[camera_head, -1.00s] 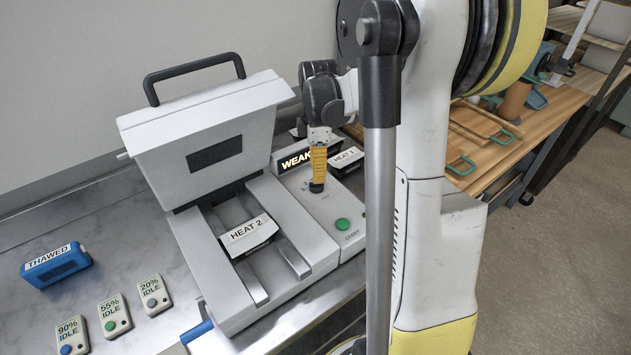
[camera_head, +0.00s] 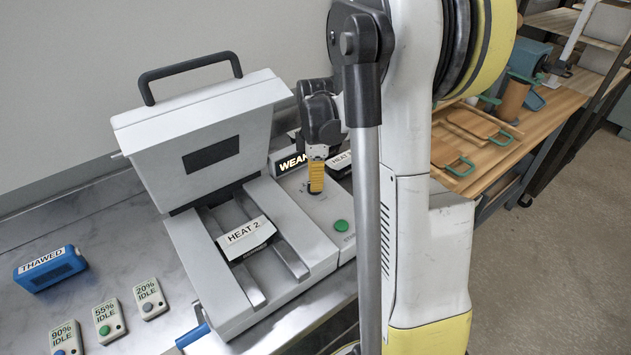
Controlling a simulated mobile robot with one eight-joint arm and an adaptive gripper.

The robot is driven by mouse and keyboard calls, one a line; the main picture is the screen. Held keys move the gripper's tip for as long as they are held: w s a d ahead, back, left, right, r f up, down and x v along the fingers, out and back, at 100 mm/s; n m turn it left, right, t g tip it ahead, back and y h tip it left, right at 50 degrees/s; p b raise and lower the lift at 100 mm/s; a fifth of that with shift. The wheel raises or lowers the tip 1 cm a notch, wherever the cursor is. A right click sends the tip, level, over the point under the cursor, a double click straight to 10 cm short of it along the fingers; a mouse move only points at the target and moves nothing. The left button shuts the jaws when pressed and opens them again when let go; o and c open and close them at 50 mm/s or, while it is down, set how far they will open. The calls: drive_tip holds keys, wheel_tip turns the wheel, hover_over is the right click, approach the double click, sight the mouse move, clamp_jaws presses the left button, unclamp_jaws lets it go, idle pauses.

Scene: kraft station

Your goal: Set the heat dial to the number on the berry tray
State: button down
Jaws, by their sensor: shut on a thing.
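My gripper (camera_head: 316,188) has yellow-orange fingers pointing down at the control panel of the white sealing machine (camera_head: 207,265). It is shut on the heat dial, which the fingers almost wholly hide. The dial's pointer and setting cannot be read. A tray labelled HEAT 2 (camera_head: 246,238) sits in the open machine, between its rails. A tray labelled HEAT 1 (camera_head: 341,160) stands behind the panel, partly hidden by my arm. I cannot tell from this view which tray holds berries. A lit display (camera_head: 292,163) behind the dial reads WEAK, partly covered.
A green START button (camera_head: 340,226) is on the panel in front of the dial. The machine's lid (camera_head: 208,140) is raised. A blue THAWED block (camera_head: 48,268) and idle boxes marked 90%, 55% (camera_head: 109,320) and 20% (camera_head: 150,299) lie on the left counter.

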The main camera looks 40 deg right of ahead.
drive_tip(key=shift+m, duration=0.4)
drive_tip(key=m, duration=0.3)
drive_tip(key=shift+m, duration=2)
drive_tip(key=c, duration=1.4)
unclamp_jaws()
wheel_tip(320, 180, up, 12)
